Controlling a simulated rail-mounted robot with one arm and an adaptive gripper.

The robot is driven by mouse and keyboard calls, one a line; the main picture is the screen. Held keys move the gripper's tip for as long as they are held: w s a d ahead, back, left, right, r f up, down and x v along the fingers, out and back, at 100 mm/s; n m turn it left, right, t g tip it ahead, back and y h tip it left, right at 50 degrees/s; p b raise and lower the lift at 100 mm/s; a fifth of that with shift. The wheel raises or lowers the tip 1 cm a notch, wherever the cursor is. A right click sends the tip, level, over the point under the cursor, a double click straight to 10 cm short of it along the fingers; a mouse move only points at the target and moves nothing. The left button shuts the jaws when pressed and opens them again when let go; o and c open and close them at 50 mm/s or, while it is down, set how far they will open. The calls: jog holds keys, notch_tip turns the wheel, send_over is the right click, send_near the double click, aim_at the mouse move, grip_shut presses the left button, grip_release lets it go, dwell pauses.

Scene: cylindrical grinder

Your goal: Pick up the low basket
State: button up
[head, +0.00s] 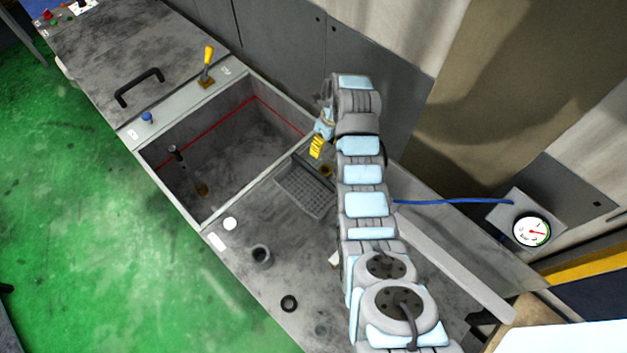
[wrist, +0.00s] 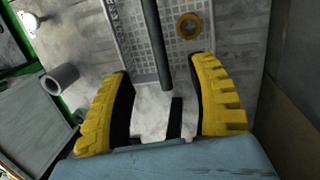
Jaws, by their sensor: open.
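The low basket (head: 305,188) is a grey, shallow mesh tray on the worn grey bench top, right of the open pit. My gripper (head: 317,147) is near the basket's far end in the head view, its yellow fingers pointing down. In the wrist view the gripper (wrist: 164,68) is open, with a yellow finger on each side. The basket's mesh (wrist: 130,42) shows past the fingertips. A dark bar (wrist: 154,45) runs between the fingers; I cannot tell if it is the basket's handle. An orange-brown ring (wrist: 188,26) lies in the basket.
The open pit (head: 225,140) with a red line inside lies left of the basket. A grey hollow cylinder (head: 261,257), a white disc (head: 230,224) and a dark ring (head: 289,303) are on the bench top. A grey wall panel (head: 285,45) stands behind.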

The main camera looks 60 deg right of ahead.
aim_at(315, 171)
jog(key=f+b, duration=0.2)
jog(key=f, duration=0.3)
jog(key=w+a+f+b, duration=0.1)
jog(key=f+b, duration=0.1)
jog(key=f, duration=0.3)
jog(key=w+a+f+b, duration=0.1)
jog(key=f+b, duration=0.1)
jog(key=f, duration=0.2)
jog(key=shift+a+f, duration=0.2)
jog(key=shift+f, duration=0.2)
grip_shut()
